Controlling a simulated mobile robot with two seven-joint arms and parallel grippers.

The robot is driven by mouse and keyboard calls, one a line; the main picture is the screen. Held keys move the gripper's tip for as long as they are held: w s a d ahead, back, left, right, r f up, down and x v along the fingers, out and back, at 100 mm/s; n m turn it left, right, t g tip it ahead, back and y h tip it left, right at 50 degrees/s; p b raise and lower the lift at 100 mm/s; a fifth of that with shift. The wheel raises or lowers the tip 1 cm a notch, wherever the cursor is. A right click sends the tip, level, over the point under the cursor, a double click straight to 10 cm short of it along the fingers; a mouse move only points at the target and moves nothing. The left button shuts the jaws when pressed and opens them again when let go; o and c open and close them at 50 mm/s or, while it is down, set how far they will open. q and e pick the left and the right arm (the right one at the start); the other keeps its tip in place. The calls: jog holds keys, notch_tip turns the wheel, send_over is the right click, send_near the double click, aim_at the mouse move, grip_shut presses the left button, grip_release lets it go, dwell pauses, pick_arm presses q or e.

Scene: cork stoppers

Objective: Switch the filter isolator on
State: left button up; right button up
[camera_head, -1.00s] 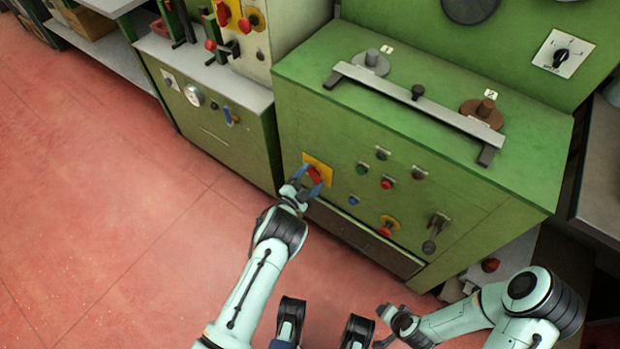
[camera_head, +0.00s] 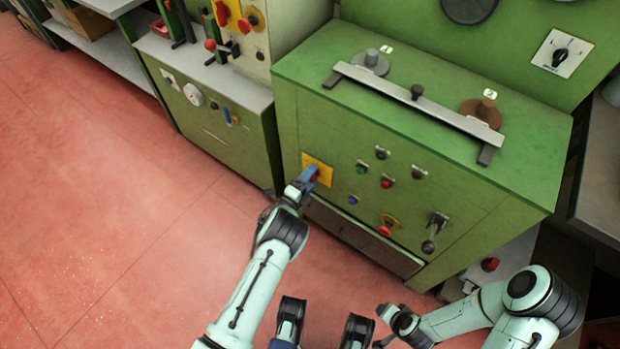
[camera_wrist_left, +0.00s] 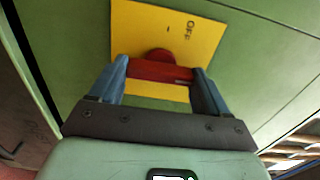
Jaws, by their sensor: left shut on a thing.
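The isolator is a red rotary handle on a yellow plate (camera_head: 325,168) on the green cabinet's front. In the left wrist view the yellow plate (camera_wrist_left: 208,28) carries the marking "OFF", and the red handle (camera_wrist_left: 150,70) lies across the picture. My left gripper (camera_head: 308,180) is at the handle. In the left wrist view its two blue fingers (camera_wrist_left: 158,82) are shut on the handle, one at each end. My right gripper (camera_head: 388,326) is low in the head view, away from the cabinet; its opening is too small to judge.
Several buttons, such as a red one (camera_head: 386,182) and a blue one (camera_head: 353,200), sit right of the plate. A red knob on a yellow plate (camera_head: 388,226) and a grey lever (camera_head: 433,232) are lower right. A second green cabinet (camera_head: 222,130) stands left. The red floor (camera_head: 110,220) is clear.

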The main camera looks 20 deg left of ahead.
pick_arm(q)
jog(key=shift+a, duration=0.2)
dwell(0.4)
jog(key=o, duration=1)
jog(key=p+v, duration=0.3)
jog(key=v, duration=1)
jog(key=shift+s+p, duration=0.25)
jog(key=shift+p, duration=0.05)
pick_arm(e)
jog(key=s+a+r+g, duration=0.1)
jog(key=s+a+r, duration=0.2)
jog(key=s+r, duration=0.1)
jog(key=shift+s+g+y, duration=0.4)
jog(key=shift+s, duration=0.4)
